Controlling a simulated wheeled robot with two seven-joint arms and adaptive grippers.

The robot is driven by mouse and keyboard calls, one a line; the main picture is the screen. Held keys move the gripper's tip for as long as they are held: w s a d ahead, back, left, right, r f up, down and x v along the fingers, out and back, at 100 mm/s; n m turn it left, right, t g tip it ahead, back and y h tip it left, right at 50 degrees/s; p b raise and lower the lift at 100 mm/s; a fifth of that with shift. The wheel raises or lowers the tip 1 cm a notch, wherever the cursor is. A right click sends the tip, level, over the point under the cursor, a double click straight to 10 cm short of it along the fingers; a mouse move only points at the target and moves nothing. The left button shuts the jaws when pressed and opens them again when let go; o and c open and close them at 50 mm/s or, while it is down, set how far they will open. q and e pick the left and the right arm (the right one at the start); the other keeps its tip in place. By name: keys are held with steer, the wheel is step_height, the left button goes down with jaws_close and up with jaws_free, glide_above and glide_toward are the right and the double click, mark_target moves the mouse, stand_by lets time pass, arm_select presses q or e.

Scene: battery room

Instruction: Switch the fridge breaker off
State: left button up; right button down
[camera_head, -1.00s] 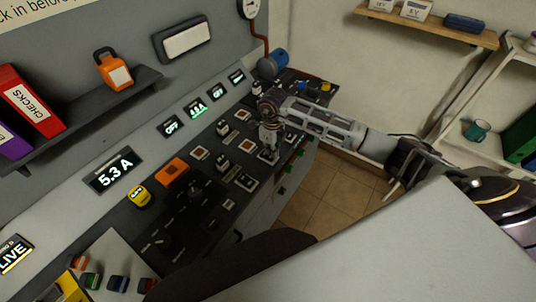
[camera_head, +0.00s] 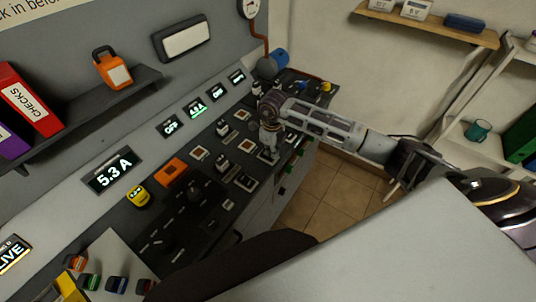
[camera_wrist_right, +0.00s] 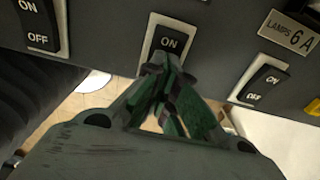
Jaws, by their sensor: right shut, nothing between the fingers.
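My right gripper (camera_head: 268,152) is shut and empty, reaching down to the sloped control panel. In the right wrist view its closed fingertips (camera_wrist_right: 166,66) are at the lower part of a black rocker breaker (camera_wrist_right: 170,42) in a pale frame. The word ON shows on its upper half; its lower half is hidden behind the fingers. Whether they touch it I cannot tell. Similar ON/OFF rockers stand to the left (camera_wrist_right: 37,24) and right (camera_wrist_right: 263,84). No fridge label is readable, so I cannot tell which is the fridge breaker. My left gripper is not in view.
A LAMPS 6 A label (camera_wrist_right: 291,32) sits above the right rocker. Small displays (camera_head: 196,108) line the panel's back; a larger one (camera_head: 113,170) reads 5.3 A. Open floor (camera_head: 322,195) lies right.

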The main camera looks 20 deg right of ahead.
steer(key=shift+f, duration=0.3)
steer(key=shift+r, duration=0.1)
steer(key=shift+r, duration=0.55)
steer(key=shift+r+p, duration=1.7)
steer(key=shift+r, duration=1.2)
